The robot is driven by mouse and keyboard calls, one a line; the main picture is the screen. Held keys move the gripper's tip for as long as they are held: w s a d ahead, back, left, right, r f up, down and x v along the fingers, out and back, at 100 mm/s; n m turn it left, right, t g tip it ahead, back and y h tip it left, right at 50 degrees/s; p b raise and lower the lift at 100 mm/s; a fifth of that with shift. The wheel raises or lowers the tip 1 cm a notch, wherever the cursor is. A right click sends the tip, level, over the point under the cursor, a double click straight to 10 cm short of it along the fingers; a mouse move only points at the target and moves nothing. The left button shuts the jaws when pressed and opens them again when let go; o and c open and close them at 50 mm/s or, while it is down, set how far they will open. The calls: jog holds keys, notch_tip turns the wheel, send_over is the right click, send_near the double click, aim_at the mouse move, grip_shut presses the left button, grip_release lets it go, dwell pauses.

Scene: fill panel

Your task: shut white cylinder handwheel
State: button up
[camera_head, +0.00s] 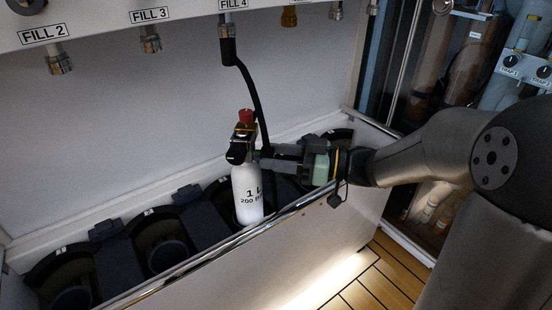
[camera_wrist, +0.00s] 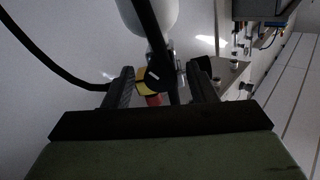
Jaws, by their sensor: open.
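The white cylinder (camera_head: 247,195) stands upright in the trough, marked "1 L". On its neck is a black valve (camera_head: 238,153) with a red part (camera_head: 246,116) on top. I cannot tell for sure which part is the handwheel. My gripper (camera_head: 264,158) reaches in from the right, fingers level with the valve. In the wrist view my gripper (camera_wrist: 162,76) is open. The black and yellow valve part (camera_wrist: 148,82) and the red part (camera_wrist: 153,99) show between its fingers; contact is unclear. The cylinder's white body (camera_wrist: 155,18) is at the top there.
The trough (camera_head: 190,250) has a metal front edge and several dark round holders. Glass-fronted equipment (camera_head: 470,75) is at the right, partly behind my arm.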

jog(key=shift+a, duration=0.25)
jog(key=c, duration=1)
